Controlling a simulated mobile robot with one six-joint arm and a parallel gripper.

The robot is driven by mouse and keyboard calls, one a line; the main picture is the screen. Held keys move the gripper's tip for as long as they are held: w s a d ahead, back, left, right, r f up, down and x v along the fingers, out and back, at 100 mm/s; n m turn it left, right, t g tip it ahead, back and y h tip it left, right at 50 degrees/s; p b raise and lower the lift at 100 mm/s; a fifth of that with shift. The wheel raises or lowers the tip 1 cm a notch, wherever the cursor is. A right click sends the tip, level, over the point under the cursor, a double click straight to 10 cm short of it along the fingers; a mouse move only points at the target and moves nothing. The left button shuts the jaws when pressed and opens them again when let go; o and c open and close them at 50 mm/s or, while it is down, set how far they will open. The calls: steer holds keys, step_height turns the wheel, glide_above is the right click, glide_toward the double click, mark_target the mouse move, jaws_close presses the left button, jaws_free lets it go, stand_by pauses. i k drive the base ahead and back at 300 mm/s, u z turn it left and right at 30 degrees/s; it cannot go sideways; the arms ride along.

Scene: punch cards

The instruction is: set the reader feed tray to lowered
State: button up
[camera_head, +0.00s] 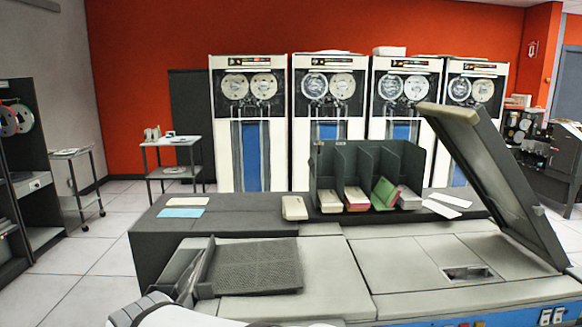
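A long dark panel (490,170) stands tilted up at the right end of the grey card machine (420,265). It looks like the reader feed tray in a raised position. Its lower end meets the machine top at the right, and its upper end leans back to the left. A beige block (450,112) sits at that upper end.
A dark ribbed surface (255,265) and grey upright plates (193,268) are on the machine's left end. A dark divided rack (330,165) holding cards stands behind its middle. Loose cards (183,212) lie on the dark top. The machine's right top is clear beneath the panel.

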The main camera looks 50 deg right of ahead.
mark_target(471, 137)
steer(key=u, duration=0.45)
steer(key=k, duration=2.65)
steer(key=z, duration=1.95)
steer(key=i, duration=1)
steer(key=z, duration=0.05)
